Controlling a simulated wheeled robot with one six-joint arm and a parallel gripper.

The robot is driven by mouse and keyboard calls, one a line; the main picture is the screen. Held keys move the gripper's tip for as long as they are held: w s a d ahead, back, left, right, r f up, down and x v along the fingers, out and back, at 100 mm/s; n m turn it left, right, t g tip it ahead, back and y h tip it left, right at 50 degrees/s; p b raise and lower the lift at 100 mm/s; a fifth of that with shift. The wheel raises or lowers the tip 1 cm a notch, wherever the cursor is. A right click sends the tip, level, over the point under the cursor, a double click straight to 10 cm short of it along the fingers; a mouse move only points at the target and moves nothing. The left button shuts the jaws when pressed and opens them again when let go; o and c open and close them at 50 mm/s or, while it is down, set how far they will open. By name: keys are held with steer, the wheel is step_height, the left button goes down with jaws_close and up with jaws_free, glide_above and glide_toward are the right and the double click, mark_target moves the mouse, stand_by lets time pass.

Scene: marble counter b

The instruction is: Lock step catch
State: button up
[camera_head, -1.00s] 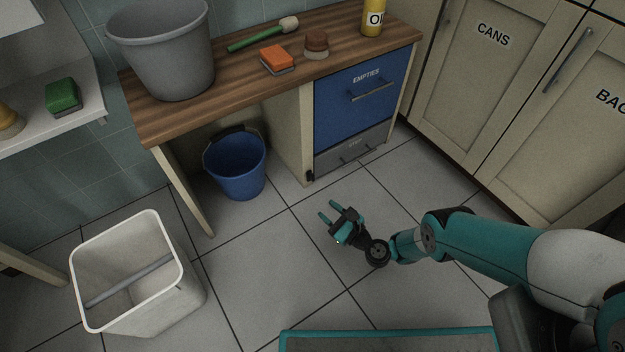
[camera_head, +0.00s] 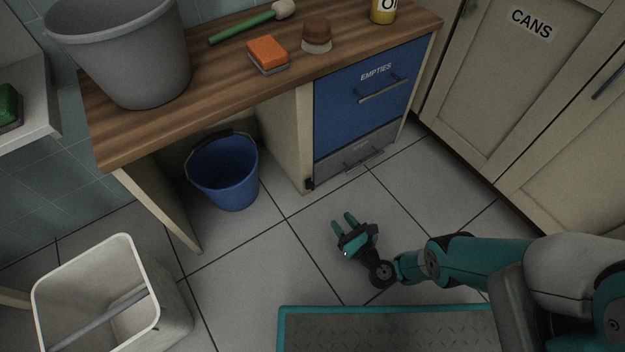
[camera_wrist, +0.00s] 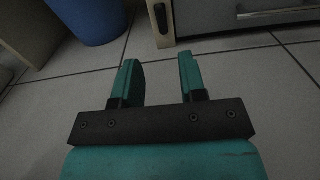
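A grey drawer (camera_head: 355,152) labelled in small, blurred letters sits at the bottom of the cabinet, below the blue drawer marked EMPTIES (camera_head: 362,98). A small black catch (camera_head: 309,184) is on the cabinet's lower left edge beside the grey drawer; it also shows in the wrist view (camera_wrist: 160,19). I cannot tell its setting. My gripper (camera_head: 343,219) is above the floor tiles in front of the cabinet, apart from the catch. In the wrist view its two teal fingers (camera_wrist: 157,74) are spread with nothing between them.
A blue bucket (camera_head: 225,172) stands under the counter (camera_head: 205,66), left of the cabinet. A white bin (camera_head: 176,318) stands at the lower left. Beige cupboards (camera_head: 518,98) line the right. The tiled floor (camera_head: 250,270) between is clear.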

mark_target(314, 186)
steer(key=b+x, duration=0.8)
steer(key=x, duration=0.1)
steer(key=b+x, duration=0.4)
steer(key=x, duration=0.1)
steer(key=shift+s+f+b, duration=0.1)
steer(key=shift+f+b, duration=0.2)
steer(key=shift+f, duration=0.05)
steer(key=shift+w+a+r+b, duration=0.1)
steer(key=shift+w+a+b, duration=0.4)
steer(key=shift+b, duration=0.25)
steer(key=shift+w+a+r+b, duration=0.15)
steer(key=shift+w+r+b, duration=0.1)
steer(key=shift+w+b, duration=0.1)
jaws_close()
